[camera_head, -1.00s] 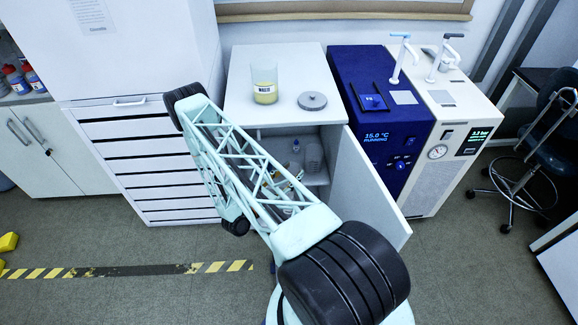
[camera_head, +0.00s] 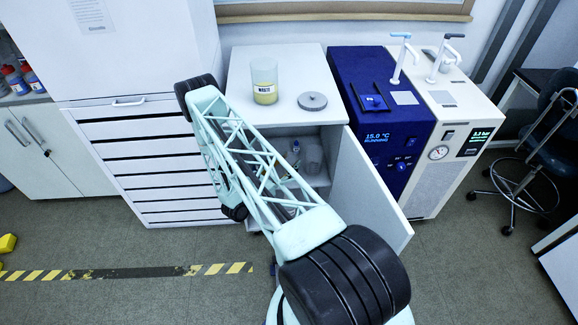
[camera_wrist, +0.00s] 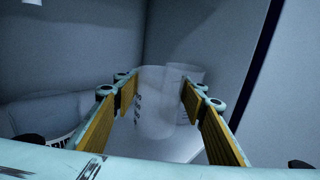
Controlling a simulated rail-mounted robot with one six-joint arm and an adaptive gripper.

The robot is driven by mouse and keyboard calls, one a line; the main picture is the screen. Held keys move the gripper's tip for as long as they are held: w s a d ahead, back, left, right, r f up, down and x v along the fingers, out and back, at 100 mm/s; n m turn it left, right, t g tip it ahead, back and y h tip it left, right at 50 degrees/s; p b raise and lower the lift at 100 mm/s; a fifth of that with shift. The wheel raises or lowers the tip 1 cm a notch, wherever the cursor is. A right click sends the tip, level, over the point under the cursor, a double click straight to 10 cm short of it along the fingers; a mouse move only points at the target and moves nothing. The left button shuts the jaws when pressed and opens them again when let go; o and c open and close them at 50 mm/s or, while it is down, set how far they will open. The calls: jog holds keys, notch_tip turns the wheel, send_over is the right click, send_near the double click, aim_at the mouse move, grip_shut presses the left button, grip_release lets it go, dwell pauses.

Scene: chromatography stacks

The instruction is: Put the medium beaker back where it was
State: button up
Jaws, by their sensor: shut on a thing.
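A clear beaker (camera_wrist: 154,112) with dark printed markings stands roughly upright between the yellow-padded fingers of my gripper (camera_wrist: 156,94) in the wrist view. My gripper is shut on it, inside the open cabinet (camera_head: 271,118). A second clear beaker (camera_wrist: 191,76) shows just behind and to the right of the held one, partly overlapped by it. I cannot tell whether the two touch or whether the held beaker rests on the shelf.
The open cabinet door (camera_head: 371,188) stands to the right of my arm. A small bottle (camera_head: 295,148) is inside. A waste jar (camera_head: 264,82) and a grey disc (camera_head: 312,101) sit on top. A blue chiller (camera_head: 382,115) stands right, a drawer unit (camera_head: 150,165) left.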

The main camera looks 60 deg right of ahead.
jog(key=shift+w+d+f, duration=0.15)
jog(key=shift+w+d, duration=0.2)
jog(key=shift+d, duration=0.15)
jog(key=shift+f+b, duration=0.65)
jog(key=shift+f, duration=0.95)
jog(key=shift+f, duration=0.2)
jog(key=o, duration=1)
jog(key=shift+c, duration=0.2)
jog(key=shift+r, duration=0.2)
jog(key=shift+a, duration=0.2)
jog(key=w+a+p, duration=0.1)
jog(key=a, duration=1)
jog(key=shift+a+p, duration=0.3)
jog(key=shift+p, duration=0.05)
jog(key=shift+w, duration=0.15)
